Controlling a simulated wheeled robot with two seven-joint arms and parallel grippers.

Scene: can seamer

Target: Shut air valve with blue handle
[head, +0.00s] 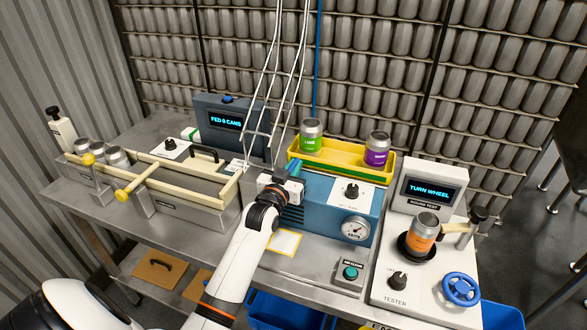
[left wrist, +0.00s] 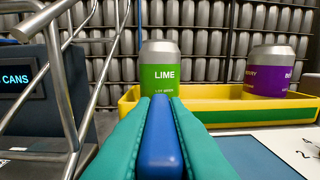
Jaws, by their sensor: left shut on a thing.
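The blue handle (left wrist: 162,140) of the air valve is upright between the two teal fingers of my left gripper (left wrist: 162,110) in the left wrist view. The fingers are closed against its two sides. In the head view my left gripper (head: 296,170) is at the back left of the blue machine box (head: 320,205), just in front of the yellow tray. The gripper hides the handle and the valve body there, so I cannot tell the handle's angle to its pipe. My right gripper is not in view.
The yellow tray (head: 342,172) holds a green lime can (head: 311,136) and a purple can (head: 376,149) behind the gripper. Bent metal rails (head: 262,110) rise close to its left. A pressure gauge (head: 356,230) and the tester with an orange can (head: 424,232) are to the right.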

